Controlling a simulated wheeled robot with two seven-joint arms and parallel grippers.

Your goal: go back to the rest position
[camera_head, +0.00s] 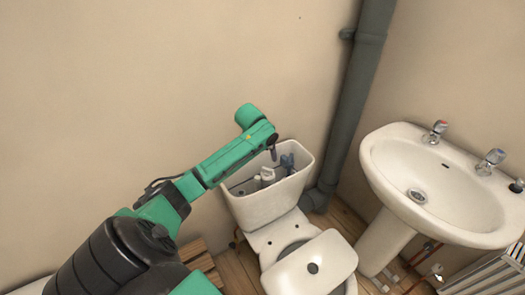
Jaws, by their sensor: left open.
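My left arm comes in from the lower left, green and black. Its left gripper (272,150) shows as a small dark part at the end of the arm, over the open top of the white toilet cistern (266,205). The gripper is open and nothing shows held in it; its fingers are small and partly hidden by the arm. Whether it touches anything inside the cistern is hard to tell. White fittings (266,175) and a blue-grey fitting (287,163) stand inside the cistern. My right gripper is out of view.
The toilet lid (312,268) is in front of the cistern. A grey pipe (352,100) runs up the wall on the right of the cistern. A white washbasin (435,185) with taps stands at the right. A wooden pallet-like piece (200,258) lies at the lower left. The upper left wall is bare.

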